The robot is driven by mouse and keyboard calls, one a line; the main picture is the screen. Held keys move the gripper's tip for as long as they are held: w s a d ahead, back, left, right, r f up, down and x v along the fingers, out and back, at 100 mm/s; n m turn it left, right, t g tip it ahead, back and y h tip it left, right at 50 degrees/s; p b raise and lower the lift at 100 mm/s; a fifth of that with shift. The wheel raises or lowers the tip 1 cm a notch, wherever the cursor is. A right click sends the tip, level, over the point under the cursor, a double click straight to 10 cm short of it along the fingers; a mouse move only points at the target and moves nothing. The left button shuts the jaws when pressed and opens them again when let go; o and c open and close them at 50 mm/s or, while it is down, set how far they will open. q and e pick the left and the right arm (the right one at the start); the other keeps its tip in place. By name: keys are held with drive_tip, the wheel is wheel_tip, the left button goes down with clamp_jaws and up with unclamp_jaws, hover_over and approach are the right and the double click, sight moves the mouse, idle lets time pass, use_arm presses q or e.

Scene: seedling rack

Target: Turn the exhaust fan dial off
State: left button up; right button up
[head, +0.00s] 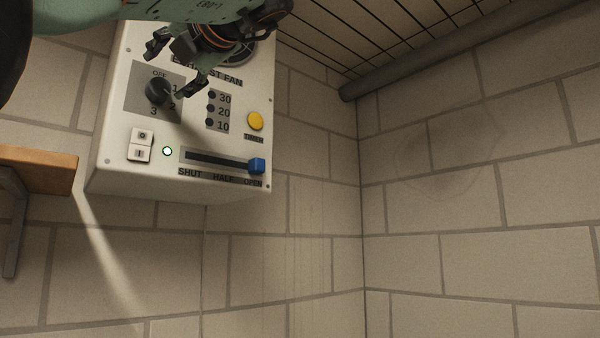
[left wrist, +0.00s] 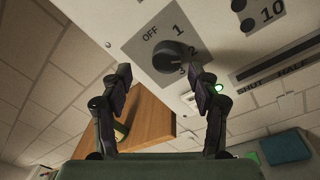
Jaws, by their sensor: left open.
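The exhaust fan dial (head: 158,91) is a black round knob on a grey plate marked OFF, 1, 2 and 3, on a white control box (head: 225,140). In the left wrist view the dial (left wrist: 172,58) shows OFF at its upper left; its pointer seems turned away from OFF, towards 2 or 3, but I cannot tell which. My left gripper (head: 168,71) is open, in front of the dial's upper right in the head view. In the left wrist view its fingers (left wrist: 166,76) are spread and empty, with the dial beyond them. I see no clear contact. My right gripper is not in view.
Below the dial are a rocker switch (head: 140,145), a lit green lamp (head: 167,151) and a blue slider knob (head: 257,165) at OPEN. A yellow timer button (head: 255,121) is to the right. A wooden shelf (head: 38,170) juts out at lower left. Block walls surround the box.

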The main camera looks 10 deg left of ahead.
sight(163, 87)
use_arm(q)
drive_tip(key=w+a, duration=0.1)
drive_tip(key=w, duration=0.1)
drive_tip(key=w+a+p, duration=0.1)
drive_tip(key=a, duration=0.1)
drive_tip(key=shift+w+a+f, duration=0.15)
drive_tip(key=shift+w+f, duration=0.2)
drive_tip(key=shift+f, duration=0.05)
drive_tip(key=shift+s+d+r, duration=0.2)
drive_tip(key=shift+s+d, duration=0.2)
drive_tip(key=shift+s, duration=0.5)
drive_tip(key=shift+c, duration=0.7)
drive_tip(key=shift+w+a+f, duration=0.25)
drive_tip(key=shift+w+a, duration=0.1)
drive_tip(key=shift+w, duration=0.4)
drive_tip(key=c, duration=0.4)
drive_tip(key=shift+s, duration=0.2)
drive_tip(key=c, duration=0.6)
